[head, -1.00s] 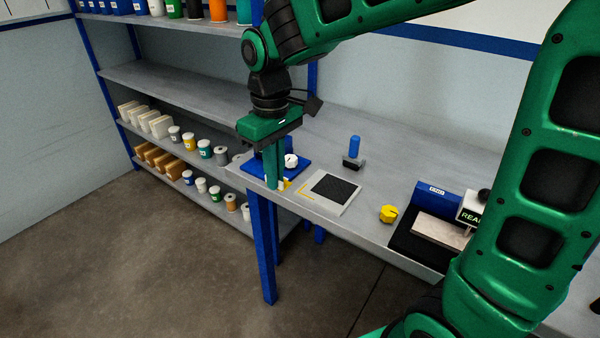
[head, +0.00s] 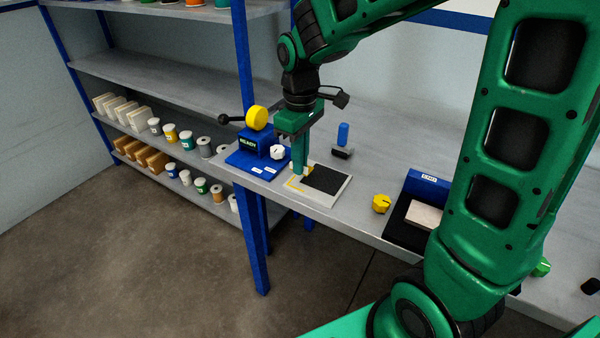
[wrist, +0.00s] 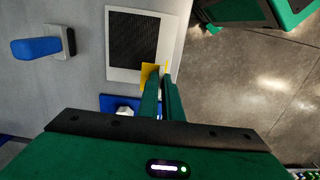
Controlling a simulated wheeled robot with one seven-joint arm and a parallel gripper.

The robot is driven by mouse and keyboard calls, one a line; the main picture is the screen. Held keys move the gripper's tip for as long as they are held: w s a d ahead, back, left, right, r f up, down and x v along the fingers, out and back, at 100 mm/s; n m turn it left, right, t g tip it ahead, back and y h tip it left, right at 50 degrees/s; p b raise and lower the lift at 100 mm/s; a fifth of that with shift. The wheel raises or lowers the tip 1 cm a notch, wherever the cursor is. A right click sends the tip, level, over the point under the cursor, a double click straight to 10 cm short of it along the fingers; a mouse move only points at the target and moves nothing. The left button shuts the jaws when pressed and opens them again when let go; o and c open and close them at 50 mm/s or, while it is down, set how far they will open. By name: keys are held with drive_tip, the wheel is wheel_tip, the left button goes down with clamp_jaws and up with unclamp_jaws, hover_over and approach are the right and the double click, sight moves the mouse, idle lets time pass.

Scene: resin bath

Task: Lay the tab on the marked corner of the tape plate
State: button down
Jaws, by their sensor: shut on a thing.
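The tape plate (head: 322,199) is a pale slab with a black textured square, lying at the bench's front edge; it also shows in the wrist view (wrist: 116,76). A yellow L-shaped mark (head: 291,185) is on its near left corner. My gripper (head: 299,172) points down over that side of the plate, its fingers shut on a small tab. The tab shows a yellow part (wrist: 148,73) beside the fingertips and a pale bit on their other side. The fingers hide its middle. I cannot tell whether it touches the plate.
A blue device (head: 262,140) with a yellow knob and a white knob stands left of the plate. A blue-handled block (head: 343,140) stands behind it. A yellow knob (head: 381,204) and a blue-backed black tray (head: 428,184) are to the right. Shelves (head: 150,85) stand left.

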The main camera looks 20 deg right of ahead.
drive_tip(key=shift+d+f, duration=0.1)
drive_tip(key=shift+f, duration=1.95)
drive_tip(key=shift+f, duration=0.2)
drive_tip(key=c, duration=1.9)
unclamp_jaws()
drive_tip(key=shift+c, duration=0.2)
drive_tip(key=shift+r, duration=0.1)
wheel_tip(320, 180, up, 12)
drive_tip(key=shift+r, duration=0.1)
drive_tip(key=s+d+f+m, duration=0.2)
drive_tip(key=s+d+m, duration=0.2)
drive_tip(key=s, duration=0.3)
drive_tip(key=s+d+f+m, duration=0.1)
drive_tip(key=s+d+m, duration=0.3)
drive_tip(key=s+d, duration=0.3)
drive_tip(key=s+d+f+m, duration=0.2)
drive_tip(key=s+d+m, duration=0.3)
drive_tip(key=s, duration=0.3)
drive_tip(key=shift+s+d+f, duration=0.25)
drive_tip(key=shift+d+f, duration=0.1)
drive_tip(key=shift+d, duration=0.35)
drive_tip(key=shift+s+f+m, duration=0.15)
drive_tip(key=shift+s+m, duration=0.15)
drive_tip(key=shift+s, duration=0.05)
